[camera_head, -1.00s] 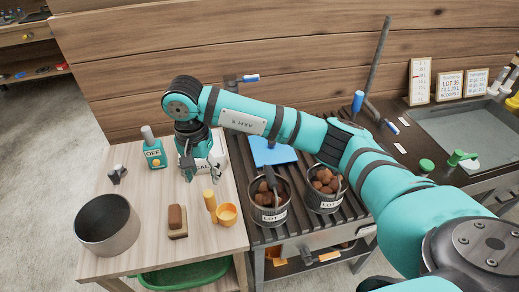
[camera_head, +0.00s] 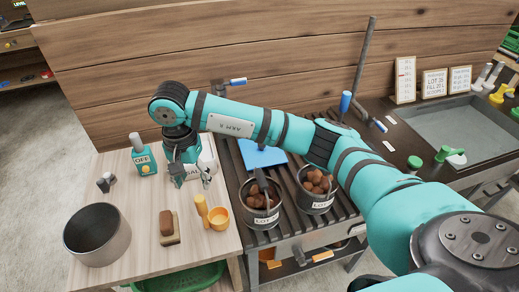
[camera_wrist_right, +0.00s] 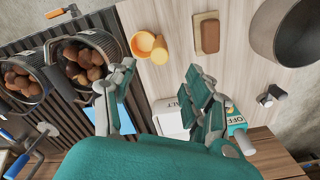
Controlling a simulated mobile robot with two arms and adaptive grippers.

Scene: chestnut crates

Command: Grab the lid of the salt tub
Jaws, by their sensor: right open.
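The white salt tub (camera_head: 209,150) stands on the light wooden table, partly hidden behind my right gripper in the head view. In the wrist view the tub (camera_wrist_right: 168,117) shows between the fingers, with part of its lettering in sight; its lower part is hidden by my gripper. I cannot make out the lid as a separate part. My right gripper (camera_head: 193,182) is open and empty, pointing down in front of the tub. Its spread fingers show in the wrist view (camera_wrist_right: 160,72). My left gripper is not in view.
A teal OFF box (camera_head: 144,161) stands left of the tub. A brush (camera_head: 169,228), an orange cup (camera_head: 219,217) and a grey pot (camera_head: 97,235) are nearer the table's front. Two buckets of chestnuts (camera_head: 262,218) stand to the right on a dark slatted surface.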

